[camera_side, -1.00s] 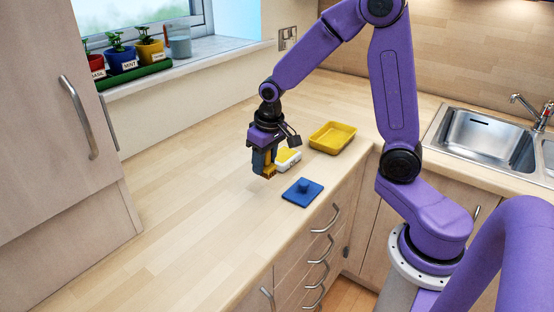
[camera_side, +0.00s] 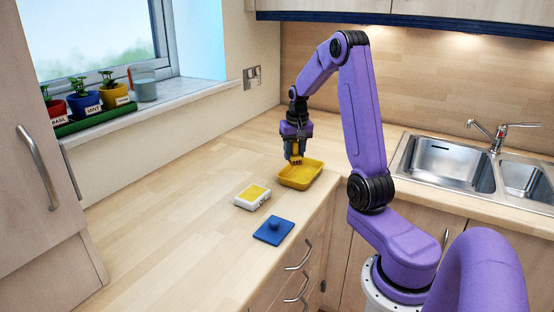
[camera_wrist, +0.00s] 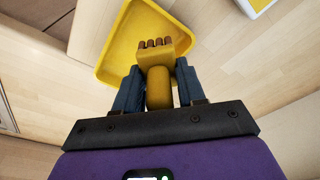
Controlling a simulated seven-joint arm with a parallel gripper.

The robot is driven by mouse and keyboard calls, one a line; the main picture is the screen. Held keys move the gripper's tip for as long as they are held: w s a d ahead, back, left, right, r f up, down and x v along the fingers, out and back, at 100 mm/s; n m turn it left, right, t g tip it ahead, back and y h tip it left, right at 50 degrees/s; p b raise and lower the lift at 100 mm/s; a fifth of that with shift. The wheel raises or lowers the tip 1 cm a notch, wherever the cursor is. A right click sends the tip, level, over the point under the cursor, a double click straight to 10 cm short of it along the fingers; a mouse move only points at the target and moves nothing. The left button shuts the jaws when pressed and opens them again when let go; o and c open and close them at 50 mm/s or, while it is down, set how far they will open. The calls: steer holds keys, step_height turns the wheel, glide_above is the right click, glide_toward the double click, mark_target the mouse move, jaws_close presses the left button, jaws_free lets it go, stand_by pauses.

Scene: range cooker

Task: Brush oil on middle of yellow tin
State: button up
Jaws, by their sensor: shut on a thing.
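The yellow tin (camera_side: 312,179) is a shallow tray on the counter near its front edge; it also shows in the wrist view (camera_wrist: 118,68). My gripper (camera_side: 296,151) is shut on a yellow brush (camera_wrist: 158,78) with brown bristle tufts at its end. In the side view the brush (camera_side: 296,158) points down over the tin's left back part. Whether the bristles touch the tin's floor I cannot tell. A white dish with a yellow top (camera_side: 252,196) sits left of the tin, and a blue lid with a knob (camera_side: 273,231) lies in front of it.
A sink (camera_side: 447,160) with a tap is set in the counter at right. Potted herbs (camera_side: 85,102) and a grey mug (camera_side: 145,89) stand on the windowsill. A tall cabinet (camera_side: 38,190) is at left. The counter left of the dish is clear.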

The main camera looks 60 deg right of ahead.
steer(key=shift+s+d+f, duration=0.15)
steer(key=shift+s+d, duration=0.05)
steer(key=shift+d, duration=0.15)
steer(key=shift+f, duration=3.75)
steer(key=shift+d+f, duration=0.15)
steer(key=shift+d, duration=0.55)
steer(key=shift+c, duration=0.8)
steer(key=shift+d, duration=3.8)
steer(key=shift+a, duration=4.55)
steer(key=shift+d, duration=4.6)
steer(key=shift+w+a, duration=0.15)
steer(key=shift+a, duration=4.5)
steer(key=shift+d, duration=4.65)
steer(key=shift+a, duration=4.65)
steer(key=shift+r, duration=4.05)
